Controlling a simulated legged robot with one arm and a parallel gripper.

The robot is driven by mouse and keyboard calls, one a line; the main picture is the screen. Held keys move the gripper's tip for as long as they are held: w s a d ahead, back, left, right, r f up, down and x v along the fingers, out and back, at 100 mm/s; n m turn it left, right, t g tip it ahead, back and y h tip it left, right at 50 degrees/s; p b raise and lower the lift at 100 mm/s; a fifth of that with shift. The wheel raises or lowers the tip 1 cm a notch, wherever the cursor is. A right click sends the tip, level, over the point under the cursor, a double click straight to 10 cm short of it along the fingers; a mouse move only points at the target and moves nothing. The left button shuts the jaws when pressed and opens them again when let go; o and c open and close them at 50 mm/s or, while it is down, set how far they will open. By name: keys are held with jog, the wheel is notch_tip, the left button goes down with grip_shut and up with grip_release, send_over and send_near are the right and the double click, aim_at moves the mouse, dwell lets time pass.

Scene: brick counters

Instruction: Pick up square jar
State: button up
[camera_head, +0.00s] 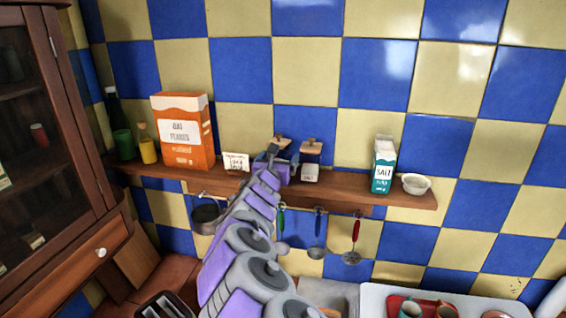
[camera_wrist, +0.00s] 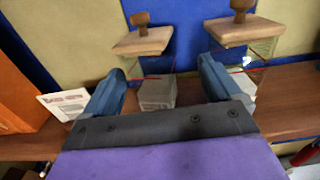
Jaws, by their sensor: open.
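Two square glass jars with knobbed wooden lids stand side by side on the wall shelf. In the wrist view the left jar (camera_wrist: 157,92) shows between the fingers of my gripper (camera_wrist: 162,72), with pale grey contents low inside. The right jar (camera_wrist: 243,30) is partly behind the right finger. In the head view my gripper (camera_head: 279,160) is at the shelf and hides most of the left jar (camera_head: 279,140); the right jar (camera_head: 311,165) is clear to its right. My gripper is open and holds nothing; contact with the left jar cannot be told.
The wooden shelf (camera_head: 345,187) also bears an orange oat flakes box (camera_head: 183,132), a white card (camera_head: 236,162), a salt carton (camera_head: 383,165) and a white bowl (camera_head: 416,184). Utensils and a pan (camera_head: 206,217) hang below. A dark cabinet (camera_head: 50,130) stands left.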

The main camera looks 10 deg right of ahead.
jog(key=shift+w+a, duration=0.35)
jog(key=shift+a, duration=0.25)
jog(key=shift+w+a, duration=0.35)
jog(key=shift+a, duration=0.25)
jog(key=w+d, duration=0.1)
jog(key=d, duration=0.1)
jog(key=w+d+p, duration=0.1)
jog(key=w+d, duration=0.1)
jog(key=shift+w, duration=0.1)
jog(key=shift+w+d+p, duration=0.3)
jog(key=shift+w, duration=0.15)
jog(key=shift+w+a+r, duration=0.1)
jog(key=shift+a, duration=1.1)
jog(key=shift+c, duration=0.8)
jog(key=shift+d, duration=1.05)
jog(key=c, duration=0.9)
jog(key=shift+a, duration=0.5)
jog(key=shift+c, duration=1.2)
jog(key=shift+a, duration=0.3)
